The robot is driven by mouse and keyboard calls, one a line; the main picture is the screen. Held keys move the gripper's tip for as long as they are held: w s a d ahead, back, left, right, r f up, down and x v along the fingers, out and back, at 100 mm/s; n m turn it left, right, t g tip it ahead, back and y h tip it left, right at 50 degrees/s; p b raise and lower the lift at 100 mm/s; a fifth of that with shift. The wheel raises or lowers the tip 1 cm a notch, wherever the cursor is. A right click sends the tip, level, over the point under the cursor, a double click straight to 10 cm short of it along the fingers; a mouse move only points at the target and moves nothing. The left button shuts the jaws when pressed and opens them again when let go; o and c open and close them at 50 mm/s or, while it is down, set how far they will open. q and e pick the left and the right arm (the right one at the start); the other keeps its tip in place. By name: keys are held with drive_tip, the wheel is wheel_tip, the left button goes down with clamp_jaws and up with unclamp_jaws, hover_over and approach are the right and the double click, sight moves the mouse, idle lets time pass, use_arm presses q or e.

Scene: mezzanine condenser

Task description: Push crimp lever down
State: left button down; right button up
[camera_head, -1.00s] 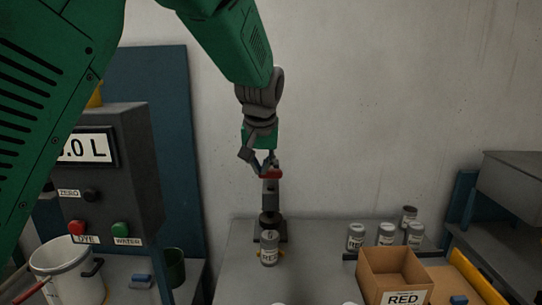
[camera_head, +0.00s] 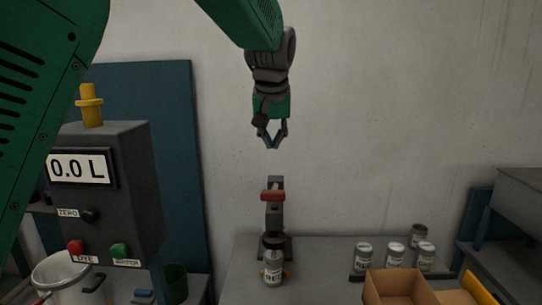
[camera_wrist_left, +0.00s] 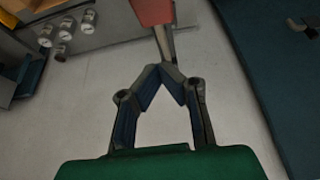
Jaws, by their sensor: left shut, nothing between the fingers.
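The crimp press (camera_head: 274,222) stands on the bench at the middle. Its lever has a red handle (camera_head: 272,196) at the upper front of the post. A labelled grey can (camera_head: 272,274) stands upright at the foot of the press, under its dark head. My left gripper (camera_head: 271,147) hangs above the red handle, pointing down, with a clear gap between them. Its fingers are shut and empty. In the left wrist view the fingertips (camera_wrist_left: 165,71) meet, and the red handle (camera_wrist_left: 153,12) shows beyond them at the top. My right gripper is not in view.
Several cans (camera_head: 395,256) stand at the back right, behind a cardboard box (camera_head: 400,285). A dispenser unit (camera_head: 110,190) with a 0.0 L display and buttons stands at left, with a white pot (camera_head: 62,275) below. The wall space around my gripper is free.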

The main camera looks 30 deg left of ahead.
use_arm(q)
drive_tip(key=p, duration=0.2)
hover_over(274, 191)
drive_tip(key=w, duration=0.1)
drive_tip(key=f, duration=0.8)
drive_tip(key=shift+a, duration=0.4)
drive_tip(key=shift+s+f, duration=0.15)
drive_tip(key=shift+f, duration=0.45)
drive_tip(key=shift+s+f, duration=0.15)
drive_tip(key=shift+f, duration=0.4)
drive_tip(key=shift+s+f, duration=0.3)
drive_tip(key=shift+f, duration=0.2)
drive_tip(key=shift+d, duration=0.2)
drive_tip(key=shift+d+f, duration=0.1)
drive_tip(key=shift+d, duration=0.15)
